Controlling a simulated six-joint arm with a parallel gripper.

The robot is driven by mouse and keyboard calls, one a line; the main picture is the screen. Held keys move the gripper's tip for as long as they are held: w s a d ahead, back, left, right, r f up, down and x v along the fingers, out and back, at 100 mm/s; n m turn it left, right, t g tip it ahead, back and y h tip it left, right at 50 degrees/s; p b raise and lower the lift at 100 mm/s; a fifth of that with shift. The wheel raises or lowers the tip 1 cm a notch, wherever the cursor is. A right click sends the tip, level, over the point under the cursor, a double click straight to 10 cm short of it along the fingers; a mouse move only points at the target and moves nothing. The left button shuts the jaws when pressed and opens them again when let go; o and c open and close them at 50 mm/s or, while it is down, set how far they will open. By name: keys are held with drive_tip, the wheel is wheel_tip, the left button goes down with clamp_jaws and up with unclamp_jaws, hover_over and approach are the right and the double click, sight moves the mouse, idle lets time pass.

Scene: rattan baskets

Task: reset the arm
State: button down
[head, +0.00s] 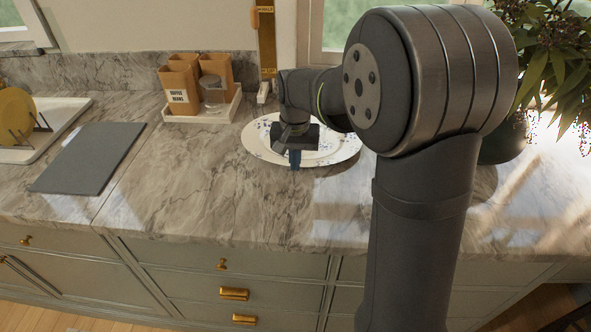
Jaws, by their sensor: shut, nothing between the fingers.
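My gripper (295,158) points down above the near part of a white plate with a blue pattern (262,152). Its fingers are together with nothing seen between them. I cannot tell how far above the plate the fingertips are. My arm reaches in from the right and hides the right part of the counter behind it.
The marble counter (190,190) is clear in front of the plate. A dark board (90,158) lies at left, near a white tray (60,125) with yellow plates in a rack (17,118). Bags and a glass (212,95) stand behind. A potted plant (550,50) stands at right.

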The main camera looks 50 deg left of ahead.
wheel_tip(320, 180, up, 5)
hover_over(296, 177)
drive_tip(key=s+d, duration=0.2)
drive_tip(key=shift+s+d+f, duration=0.1)
drive_tip(key=shift+s+f, duration=0.05)
drive_tip(key=shift+f, duration=0.1)
wheel_tip(296, 177, down, 10)
drive_tip(key=shift+r, duration=0.2)
drive_tip(key=w+a, duration=0.2)
drive_tip(key=w, duration=0.1)
drive_tip(key=shift+a+f, duration=0.15)
drive_tip(key=shift+a, duration=0.25)
drive_tip(key=shift+s+d, duration=0.25)
drive_tip(key=shift+s, duration=0.05)
